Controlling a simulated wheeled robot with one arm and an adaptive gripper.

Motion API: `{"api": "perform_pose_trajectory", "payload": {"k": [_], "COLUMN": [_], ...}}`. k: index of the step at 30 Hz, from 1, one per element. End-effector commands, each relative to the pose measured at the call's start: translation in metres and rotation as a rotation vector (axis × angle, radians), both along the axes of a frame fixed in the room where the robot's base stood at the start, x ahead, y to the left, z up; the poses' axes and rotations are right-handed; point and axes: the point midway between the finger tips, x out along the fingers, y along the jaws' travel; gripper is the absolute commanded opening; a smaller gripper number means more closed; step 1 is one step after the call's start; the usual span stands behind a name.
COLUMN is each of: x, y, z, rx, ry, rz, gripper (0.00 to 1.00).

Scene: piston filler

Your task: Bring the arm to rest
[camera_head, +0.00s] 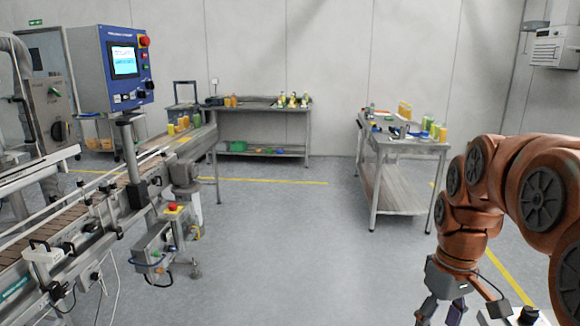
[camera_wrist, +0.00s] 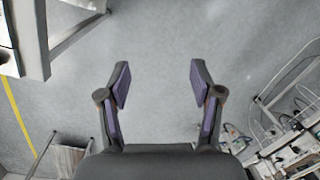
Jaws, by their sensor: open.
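My orange arm is at the right of the head view, bent over with its end pointing down. My gripper (camera_head: 438,308) is at the bottom edge of that view, partly cut off. In the wrist view my gripper (camera_wrist: 157,84) shows two dark fingers with purple pads, wide apart. Only bare grey floor (camera_wrist: 155,40) shows between them, and nothing is held.
A conveyor (camera_head: 90,205) with a blue control panel (camera_head: 125,62) stands at the left. A metal workbench (camera_head: 400,145) with bottles is right of centre. Another bench (camera_head: 260,106) stands by the back wall. The floor (camera_head: 290,235) between them is clear.

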Motion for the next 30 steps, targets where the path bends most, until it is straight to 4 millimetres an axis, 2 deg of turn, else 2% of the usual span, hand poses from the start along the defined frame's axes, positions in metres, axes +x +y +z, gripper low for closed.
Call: {"api": "perform_pose_trajectory", "payload": {"k": [3, 9, 21, 27, 30], "x": [-0.027, -0.074, -0.166, -0.192, -0.197], "y": [0.020, 0.045, 0.077, 0.081, 0.082], "z": [-0.001, -0.011, -0.039, -0.050, -0.052], "rx": [-0.008, -0.024, -0.063, -0.075, -0.076], "ry": [0.008, 0.032, 0.062, 0.070, 0.069], "rz": [-0.033, -0.098, -0.237, -0.281, -0.290], "gripper": [0.65, 0.65, 0.65, 0.65, 0.65]}}
